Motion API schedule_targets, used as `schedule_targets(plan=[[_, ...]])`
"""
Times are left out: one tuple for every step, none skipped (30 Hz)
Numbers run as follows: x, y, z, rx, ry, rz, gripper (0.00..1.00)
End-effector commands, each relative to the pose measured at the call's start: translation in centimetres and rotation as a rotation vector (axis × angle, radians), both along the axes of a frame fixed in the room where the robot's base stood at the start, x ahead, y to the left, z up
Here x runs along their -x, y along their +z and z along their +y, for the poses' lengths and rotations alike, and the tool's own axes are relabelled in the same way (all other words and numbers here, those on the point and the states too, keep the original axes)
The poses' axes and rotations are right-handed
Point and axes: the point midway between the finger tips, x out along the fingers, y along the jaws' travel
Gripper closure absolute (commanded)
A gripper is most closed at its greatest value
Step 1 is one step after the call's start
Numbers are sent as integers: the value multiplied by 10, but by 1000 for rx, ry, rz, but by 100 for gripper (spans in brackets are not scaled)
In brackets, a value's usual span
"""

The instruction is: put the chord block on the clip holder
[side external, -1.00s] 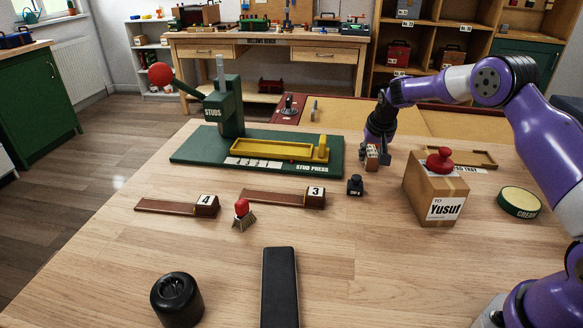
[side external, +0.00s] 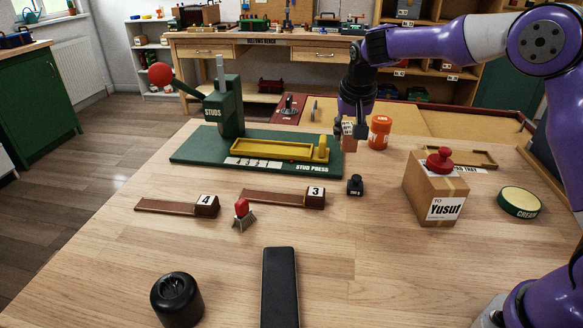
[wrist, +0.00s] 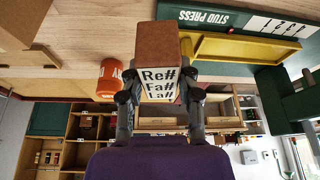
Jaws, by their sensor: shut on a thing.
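My gripper (side external: 353,134) is shut on the chord block (side external: 348,129), a brown block with a white face lettered "Re# Fa# La#". In the wrist view the block (wrist: 159,62) sits between the fingertips (wrist: 160,98), its lettered face towards the camera. In the side view the block is near the right end of the green stud press (side external: 190,157), and it looks raised above the table. No thing is clearly marked as the clip holder, so I cannot tell which it is.
An orange jar (side external: 379,133) stands just right of my gripper. A small black piece (side external: 355,186) and a box marked Yusuf (side external: 436,190) with a red knob are nearer. A yellow tray (side external: 270,149) lies on the press.

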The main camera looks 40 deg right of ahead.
Motion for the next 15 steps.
schedule_targets(plan=[[-1,3,12,0,24,-1,100],[-2,4,20,-1,44,-1,100],[-3,6,33,-1,77,-1,100],[-3,8,45,-1,108,-1,100],[-4,10,58,-3,142,-1,100],[-4,12,78,-4,195,-1,100],[-4,15,94,-4,239,-1,100],[-2,17,111,-5,286,-2,100],[0,20,135,-5,351,-2,100],[3,23,153,-6,400,-1,100],[7,25,171,-6,451,0,100],[14,28,195,-7,519,-1,100],[19,31,213,-8,570,-1,100],[26,33,231,-7,621,0,100],[36,37,254,-7,690,0,100]])
